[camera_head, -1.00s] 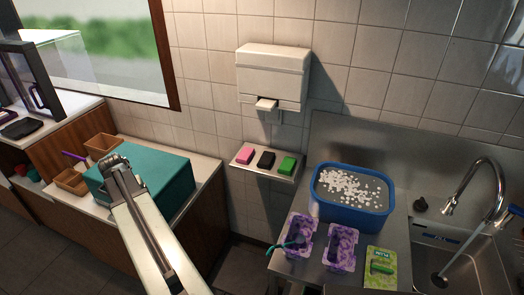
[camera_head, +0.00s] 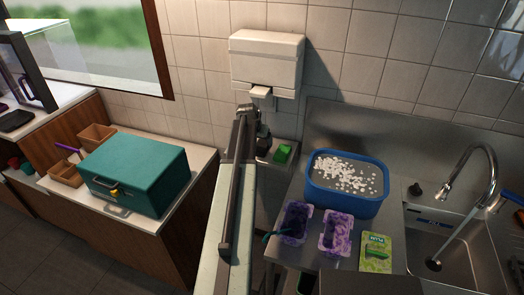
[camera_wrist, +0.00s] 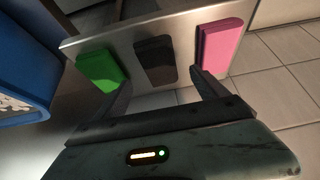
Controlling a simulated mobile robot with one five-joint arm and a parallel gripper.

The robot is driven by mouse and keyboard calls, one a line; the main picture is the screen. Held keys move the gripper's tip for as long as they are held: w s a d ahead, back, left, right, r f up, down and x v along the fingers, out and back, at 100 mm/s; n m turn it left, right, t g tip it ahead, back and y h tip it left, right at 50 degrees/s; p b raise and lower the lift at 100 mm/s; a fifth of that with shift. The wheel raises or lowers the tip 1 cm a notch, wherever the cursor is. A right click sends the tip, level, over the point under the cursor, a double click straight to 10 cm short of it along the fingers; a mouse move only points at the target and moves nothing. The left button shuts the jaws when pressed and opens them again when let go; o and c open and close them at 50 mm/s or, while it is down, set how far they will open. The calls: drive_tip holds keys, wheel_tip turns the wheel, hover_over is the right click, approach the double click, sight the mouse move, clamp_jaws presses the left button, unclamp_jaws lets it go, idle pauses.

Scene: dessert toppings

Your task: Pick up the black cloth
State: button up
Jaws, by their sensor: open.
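The black cloth (camera_wrist: 155,60) lies on a small metal wall shelf (camera_wrist: 185,38), between a green cloth (camera_wrist: 101,70) and a pink cloth (camera_wrist: 219,46). In the wrist view my gripper (camera_wrist: 162,78) is open and empty. Its two fingers point toward the shelf, one on each side of the black cloth's line, with the cloth beyond them. In the head view my arm covers the left part of the shelf and hides the pink cloth. The green cloth (camera_head: 283,153) shows there right of my arm, with a dark shape beside it that is partly hidden.
A towel dispenser (camera_head: 266,62) hangs on the wall above the shelf. A blue tub (camera_head: 345,200) of white pieces stands right of it, with purple containers (camera_head: 336,232) in front. A teal box (camera_head: 135,170) sits on the left counter.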

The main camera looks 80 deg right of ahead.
sight(261, 146)
drive_tip(key=b+x, duration=0.4)
drive_tip(key=x, duration=0.1)
drive_tip(key=shift+a+f+b, duration=0.1)
drive_tip(key=shift+f+b, duration=0.15)
drive_tip(key=shift+b, duration=0.05)
drive_tip(key=shift+r, duration=0.15)
drive_tip(key=shift+f, duration=0.25)
drive_tip(key=c, duration=1.4)
drive_tip(key=shift+c, duration=0.2)
drive_tip(key=shift+r, duration=0.15)
